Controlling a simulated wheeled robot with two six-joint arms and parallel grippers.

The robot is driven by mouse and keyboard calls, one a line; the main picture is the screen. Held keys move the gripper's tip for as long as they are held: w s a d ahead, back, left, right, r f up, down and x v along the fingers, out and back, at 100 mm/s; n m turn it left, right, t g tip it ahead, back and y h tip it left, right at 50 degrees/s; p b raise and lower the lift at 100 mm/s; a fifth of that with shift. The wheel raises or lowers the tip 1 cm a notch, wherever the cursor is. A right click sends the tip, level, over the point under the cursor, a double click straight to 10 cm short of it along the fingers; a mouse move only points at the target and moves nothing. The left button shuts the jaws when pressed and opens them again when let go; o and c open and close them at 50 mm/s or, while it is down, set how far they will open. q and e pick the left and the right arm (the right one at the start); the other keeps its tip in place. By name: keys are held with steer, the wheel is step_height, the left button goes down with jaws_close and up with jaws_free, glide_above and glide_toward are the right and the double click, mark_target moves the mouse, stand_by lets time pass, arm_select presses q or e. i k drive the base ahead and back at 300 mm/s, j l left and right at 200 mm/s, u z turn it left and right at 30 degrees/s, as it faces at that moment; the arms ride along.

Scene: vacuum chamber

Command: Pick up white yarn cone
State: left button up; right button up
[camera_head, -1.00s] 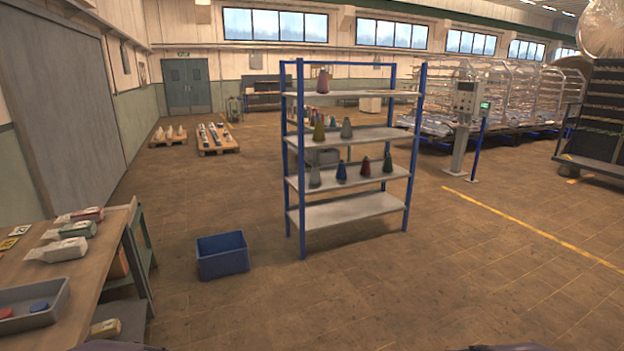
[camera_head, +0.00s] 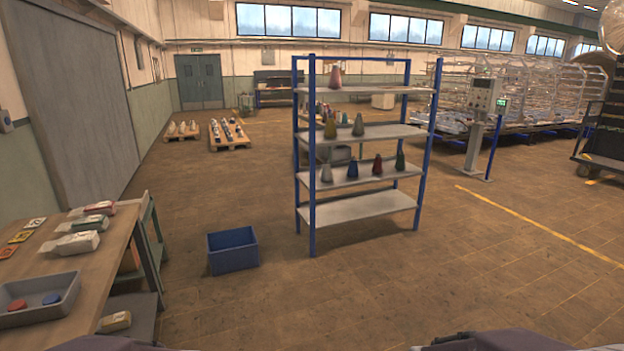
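A pale grey-white cone (camera_head: 326,173) stands upright at the left end of the third shelf of a blue-post rack (camera_head: 362,209). It is the palest cone on the rack; its exact colour is hard to tell at this distance. A blue cone (camera_head: 352,169), a red cone (camera_head: 377,165) and a green cone (camera_head: 400,162) stand to its right. An olive cone (camera_head: 330,128) and a grey-green cone (camera_head: 358,126) are one shelf up, and a pinkish cone (camera_head: 335,77) is on top. Only dark parts of my arms show at the bottom edge; neither gripper is visible.
A blue crate (camera_head: 232,252) sits on the floor left of the rack. A wooden table (camera_head: 95,270) with a grey tray (camera_head: 68,292) and packets is at the left. Pallets (camera_head: 230,143) stand far back. A control post (camera_head: 477,130) is to the right. The floor before the rack is clear.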

mark_target(326, 174)
steer(key=i, duration=2.2)
steer(key=i+z, duration=0.1)
steer(key=i, duration=0.95)
steer(key=i+j, duration=0.2)
steer(key=i, duration=0.9)
steer(key=i+j, duration=0.1)
steer(key=i, duration=1)
steer(key=z, duration=0.45)
